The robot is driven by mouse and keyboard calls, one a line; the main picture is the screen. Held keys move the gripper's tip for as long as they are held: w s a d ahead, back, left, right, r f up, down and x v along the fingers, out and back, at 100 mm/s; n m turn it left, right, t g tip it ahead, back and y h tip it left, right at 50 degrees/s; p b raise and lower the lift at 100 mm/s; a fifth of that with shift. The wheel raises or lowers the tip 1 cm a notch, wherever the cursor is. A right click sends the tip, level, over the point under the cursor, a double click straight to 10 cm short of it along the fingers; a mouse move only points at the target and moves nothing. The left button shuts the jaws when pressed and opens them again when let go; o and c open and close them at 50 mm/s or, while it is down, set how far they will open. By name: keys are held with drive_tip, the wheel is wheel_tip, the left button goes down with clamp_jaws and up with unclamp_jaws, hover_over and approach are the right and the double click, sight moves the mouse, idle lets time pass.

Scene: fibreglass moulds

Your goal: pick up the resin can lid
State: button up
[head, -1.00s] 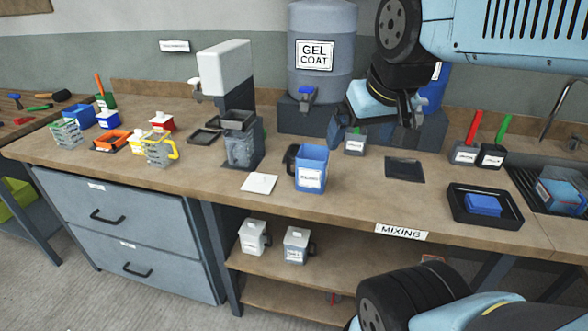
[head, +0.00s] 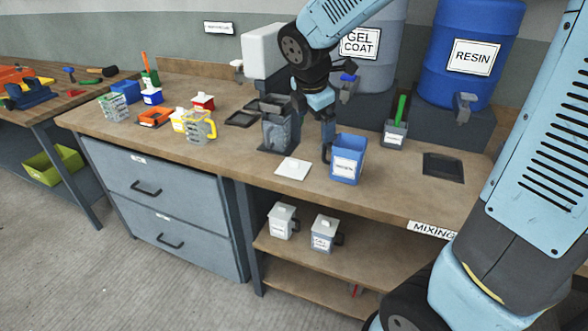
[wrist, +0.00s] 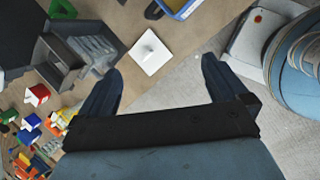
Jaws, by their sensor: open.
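The resin can lid, a flat white square plate (head: 293,169) with a small knob, lies on the bench left of the open blue can (head: 347,160). In the wrist view the lid (wrist: 150,52) shows whole, beyond and between the fingertips, with its knob facing the camera. The blue can's edge (wrist: 180,8) shows at the top there. My gripper (head: 326,140) is above the bench, behind and left of the can in the head view. In the wrist view its two fingers (wrist: 160,66) are spread apart with nothing between them.
A dark tray (head: 443,166) lies to the right. Bench in front of the lid is clear.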

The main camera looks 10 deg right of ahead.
sight(294, 161)
drive_tip(key=w+a+f+n, duration=0.4)
drive_tip(key=a+f+n, duration=0.1)
drive_tip(key=a+n, duration=0.2)
drive_tip(key=shift+h, duration=0.3)
drive_tip(key=x, duration=1.4)
drive_tip(key=shift+s+d, duration=0.15)
drive_tip(key=shift+d, duration=0.1)
drive_tip(key=shift+c, duration=0.2)
drive_tip(key=c, duration=0.6)
drive_tip(key=shift+c, duration=0.2)
drive_tip(key=shift+r, duration=0.15)
